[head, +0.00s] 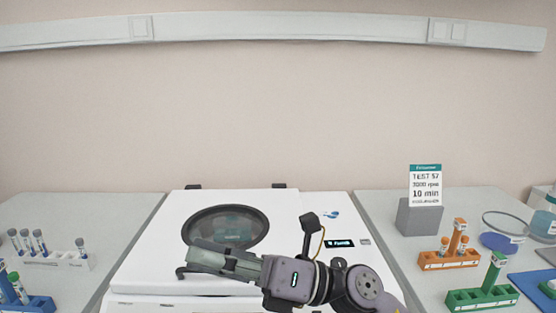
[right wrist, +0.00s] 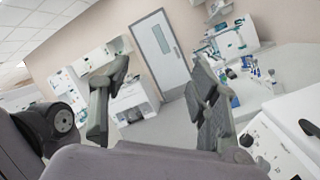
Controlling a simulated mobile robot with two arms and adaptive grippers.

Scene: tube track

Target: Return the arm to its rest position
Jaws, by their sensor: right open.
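My right arm reaches in from the lower right across the front of a white centrifuge (head: 150,235). My right gripper (head: 189,260) points left in front of the centrifuge's round dark lid window (head: 225,228). In the right wrist view my right gripper (right wrist: 158,58) has its two fingers spread wide with nothing between them. The centrifuge lid looks shut, and my arm hides part of its front. My left gripper is not in the head view.
A white rack (head: 60,262) with several tubes stands on the left bench. On the right are an orange rack (head: 449,260), a green rack (head: 482,299) and a grey block (head: 418,218) with a sign (head: 425,186). The right wrist view shows a door (right wrist: 157,55) and open floor.

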